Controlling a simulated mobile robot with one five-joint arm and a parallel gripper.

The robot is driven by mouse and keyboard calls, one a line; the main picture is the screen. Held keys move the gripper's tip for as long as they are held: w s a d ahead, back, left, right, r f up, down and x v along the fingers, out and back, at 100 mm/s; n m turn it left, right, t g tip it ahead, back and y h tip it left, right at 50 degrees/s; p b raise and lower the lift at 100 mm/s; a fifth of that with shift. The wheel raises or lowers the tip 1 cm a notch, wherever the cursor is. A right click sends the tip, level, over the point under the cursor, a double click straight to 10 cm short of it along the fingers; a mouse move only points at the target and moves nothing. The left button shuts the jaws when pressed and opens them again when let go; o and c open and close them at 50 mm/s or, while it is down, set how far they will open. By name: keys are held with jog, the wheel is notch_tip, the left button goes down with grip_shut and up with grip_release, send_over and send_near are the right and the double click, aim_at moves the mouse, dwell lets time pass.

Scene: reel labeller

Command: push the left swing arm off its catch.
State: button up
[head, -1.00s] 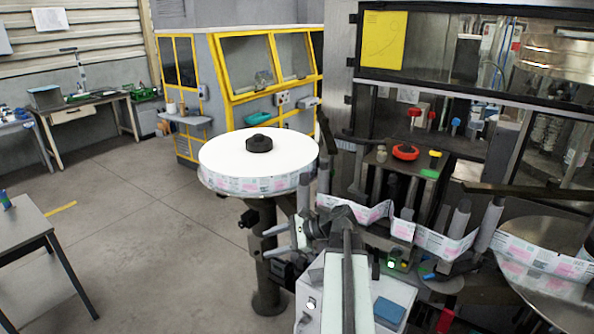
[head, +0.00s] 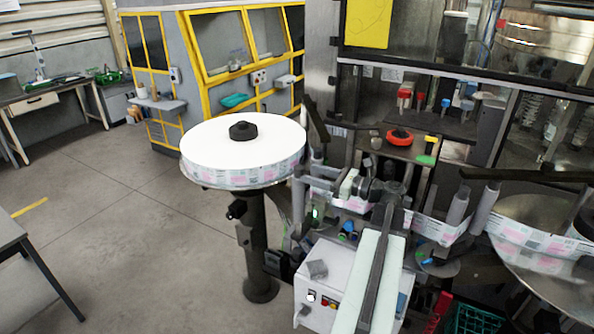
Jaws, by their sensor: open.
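The left swing arm appears to be the dark bar (head: 317,119) at the right edge of the left reel, slanting beside the machine post. I cannot make out its catch. My gripper (head: 328,185) is open at the end of my arm, its pale fingers pointing left in front of the label web, right of the left reel and below the dark bar. It looks apart from the bar, though the depth is hard to judge. My wrist hides part of the web and the rollers behind it.
The left label reel (head: 215,146) with a white top and black hub stands on a dark post (head: 257,240). A white box with buttons (head: 318,285) stands below my arm. The right reel (head: 540,235) and grey rollers (head: 458,206) are at right.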

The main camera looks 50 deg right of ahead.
aim_at(303, 172)
jog(key=x, duration=0.5)
jog(key=shift+w+a, duration=0.15)
jog(key=shift+w, duration=0.1)
grip_shut()
dwell(1.1)
